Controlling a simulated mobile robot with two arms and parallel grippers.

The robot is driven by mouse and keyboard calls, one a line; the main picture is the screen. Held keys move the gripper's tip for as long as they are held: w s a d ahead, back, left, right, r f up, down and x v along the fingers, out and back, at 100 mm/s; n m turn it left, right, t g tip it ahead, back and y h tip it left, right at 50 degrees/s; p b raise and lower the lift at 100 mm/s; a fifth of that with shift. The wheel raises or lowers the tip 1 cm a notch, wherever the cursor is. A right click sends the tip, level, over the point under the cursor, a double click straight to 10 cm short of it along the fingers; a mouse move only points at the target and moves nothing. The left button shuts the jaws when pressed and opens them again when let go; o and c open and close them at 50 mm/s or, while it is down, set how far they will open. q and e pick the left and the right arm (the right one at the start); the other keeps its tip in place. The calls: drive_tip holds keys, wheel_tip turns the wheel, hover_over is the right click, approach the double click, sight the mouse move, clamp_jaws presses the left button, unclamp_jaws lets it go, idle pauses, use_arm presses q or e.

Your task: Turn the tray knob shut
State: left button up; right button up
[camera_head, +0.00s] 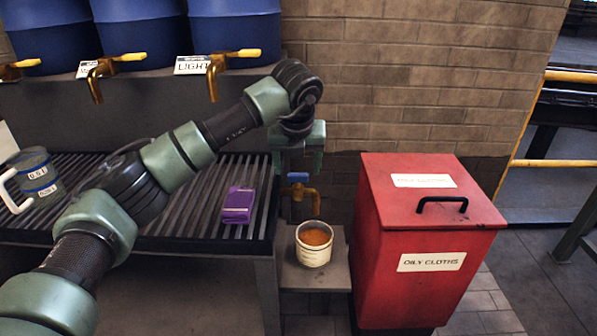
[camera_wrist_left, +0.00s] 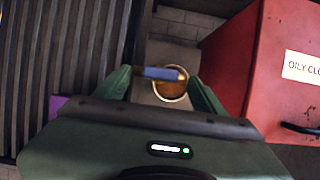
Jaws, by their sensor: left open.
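The tray knob is a small blue handle (camera_head: 298,177) on a brass tap (camera_head: 311,198) at the right end of the slatted tray (camera_head: 187,222). My left gripper (camera_head: 299,163) is open and points down just above the knob. In the left wrist view the blue knob (camera_wrist_left: 163,73) shows between the two spread green fingers (camera_wrist_left: 160,80), with its left end close to the left finger. Whether a finger touches it, I cannot tell. A tin (camera_head: 314,257) with orange-brown contents stands below the tap. My right gripper is out of view.
A red oily cloths bin (camera_head: 405,278) stands close to the right of the tap. A purple packet (camera_head: 238,205) and a grey jug (camera_head: 40,174) are on the tray. Blue drums (camera_head: 235,28) with brass taps stand above at the back.

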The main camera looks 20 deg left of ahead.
sight(298, 180)
use_arm(q)
drive_tip(key=shift+x, duration=1.3)
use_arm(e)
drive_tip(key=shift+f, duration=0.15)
use_arm(q)
drive_tip(key=c, duration=1.4)
drive_tip(key=shift+o, duration=0.2)
